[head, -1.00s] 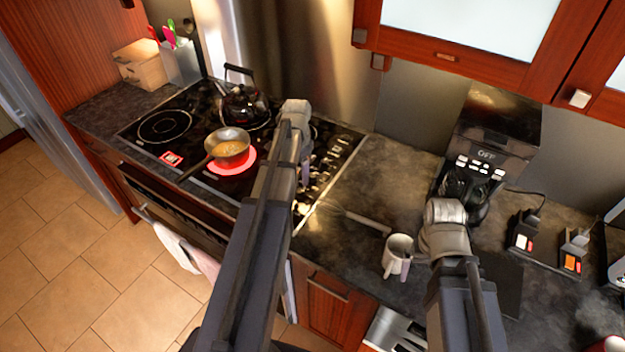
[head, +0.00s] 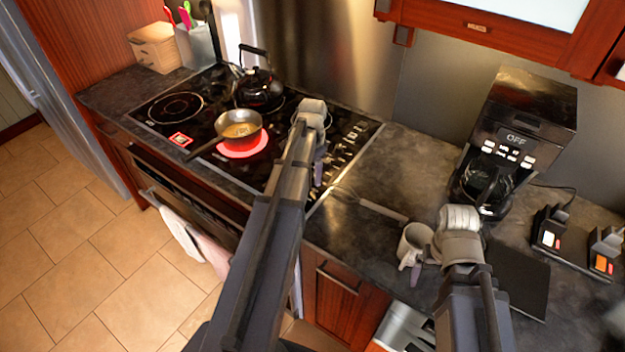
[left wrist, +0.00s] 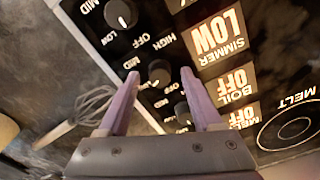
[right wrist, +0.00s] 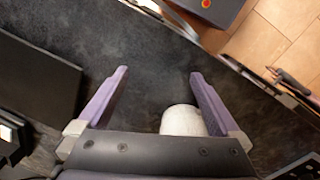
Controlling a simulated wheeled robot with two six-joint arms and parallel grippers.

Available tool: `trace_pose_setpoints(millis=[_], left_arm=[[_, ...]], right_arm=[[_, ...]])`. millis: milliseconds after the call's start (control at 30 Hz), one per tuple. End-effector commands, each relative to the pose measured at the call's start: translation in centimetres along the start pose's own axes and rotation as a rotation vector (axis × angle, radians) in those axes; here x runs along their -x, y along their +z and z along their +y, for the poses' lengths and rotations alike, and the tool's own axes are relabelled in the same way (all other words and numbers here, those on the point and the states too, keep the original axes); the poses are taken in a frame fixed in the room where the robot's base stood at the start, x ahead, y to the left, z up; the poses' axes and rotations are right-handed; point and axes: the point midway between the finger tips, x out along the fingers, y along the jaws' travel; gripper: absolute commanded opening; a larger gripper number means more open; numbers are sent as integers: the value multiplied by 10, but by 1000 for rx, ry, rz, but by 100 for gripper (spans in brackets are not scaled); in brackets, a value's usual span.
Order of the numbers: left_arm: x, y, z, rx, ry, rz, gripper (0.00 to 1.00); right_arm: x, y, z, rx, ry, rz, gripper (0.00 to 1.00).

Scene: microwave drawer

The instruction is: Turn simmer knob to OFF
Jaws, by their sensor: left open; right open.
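A display reading SIMMER LOW (left wrist: 220,40) is lit on the black stove panel in the left wrist view. Black knobs with white marks sit beside the displays; one knob (left wrist: 158,72) lies between my left fingers in the picture, with another (left wrist: 122,14) above it and a third (left wrist: 183,110) by the right finger. I cannot tell for sure which knob is the simmer one, nor whether the fingers touch any. My left gripper (left wrist: 160,76) is open over the panel. My right gripper (right wrist: 158,74) is open and empty over the dark counter.
A pan (head: 240,128) sits on a glowing red burner, with a black kettle (head: 258,88) behind. A whisk (head: 370,203) lies right of the stove. A white mug (head: 412,243) stands close to my right gripper. A coffee maker (head: 520,125) stands behind.

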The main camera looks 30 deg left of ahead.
Motion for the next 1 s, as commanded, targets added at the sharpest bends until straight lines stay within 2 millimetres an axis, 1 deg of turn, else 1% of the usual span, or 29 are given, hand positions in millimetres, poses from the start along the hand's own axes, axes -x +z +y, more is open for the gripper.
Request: trace_pose_setpoints(millis=[33, 333, 367, 900, 933, 1000], left_arm=[[-6, 0, 0, 0, 0, 0, 66], [-5, 0, 0, 0, 0, 0, 66], [-5, 0, 0, 0, 0, 0, 64], [-5, 0, 0, 0, 0, 0, 3], [-5, 0, 0, 0, 0, 0, 0], [-5, 0, 0, 0, 0, 0, 0]], right_arm=[[-6, 0, 0, 0, 0, 0, 100], [-5, 0, 0, 0, 0, 0, 100], [-5, 0, 0, 0, 0, 0, 100], [-5, 0, 0, 0, 0, 0, 100], [-5, 0, 0, 0, 0, 0, 100], [-5, 0, 0, 0, 0, 0, 100]])
